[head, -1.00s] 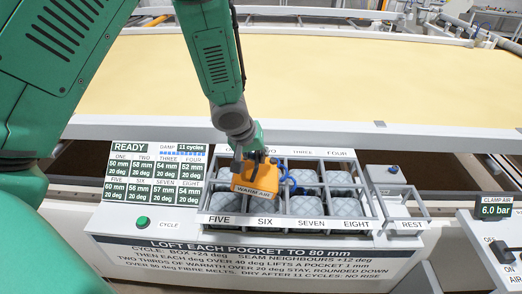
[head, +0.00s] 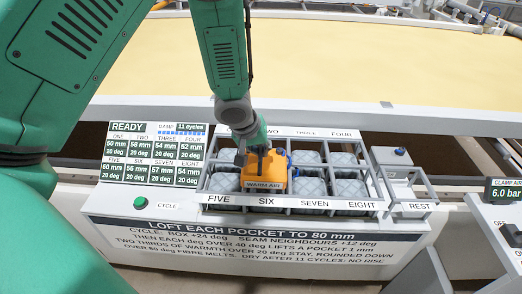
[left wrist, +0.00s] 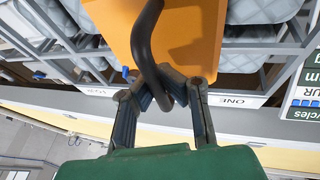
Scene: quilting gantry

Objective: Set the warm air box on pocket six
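The orange warm air box (head: 264,171) is over pocket six in the near row of the quilting frame, just behind the SIX label (head: 266,201). It looks roughly level, and I cannot tell if it touches the pocket. My left gripper (head: 259,151) is above the box, shut on its dark handle. In the left wrist view, the fingers (left wrist: 162,98) close around the curved black handle (left wrist: 146,45) over the orange top (left wrist: 190,40). The box hides most of pocket six. My right gripper is not in view.
Grey padded pockets (head: 312,187) fill the barred frame (head: 378,190) around the box. The rest stand (head: 405,192) at right is empty. A readout panel (head: 155,155) reads READY, 11 cycles. A green cycle button (head: 140,203) is at left, a clamp air panel (head: 503,190) at right.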

